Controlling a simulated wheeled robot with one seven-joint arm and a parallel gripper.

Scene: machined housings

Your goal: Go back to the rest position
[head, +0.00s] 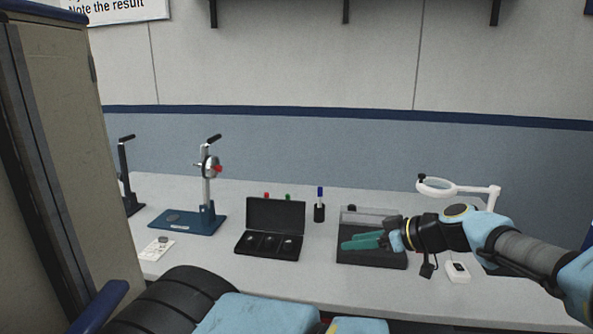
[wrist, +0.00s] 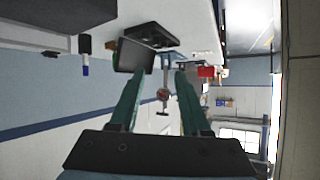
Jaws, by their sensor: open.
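My gripper (head: 346,243) reaches in from the right in the head view, with its teal fingers pointing left. The fingers are in front of a dark tray with a clear raised lid (head: 372,258) and hide part of it; I cannot tell how high above it they are. In the wrist view my gripper (wrist: 160,73) shows two teal fingers spread apart with nothing held between them. An open black case (head: 268,254) with small parts in its compartments stands left of the gripper; it also shows in the wrist view (wrist: 152,35).
A blue-based dial gauge stand (head: 187,219) and a white card (head: 157,249) are at the left. A ring magnifier (head: 437,187) and a small white device (head: 457,272) are near my arm. A cabinet (head: 60,160) borders the left.

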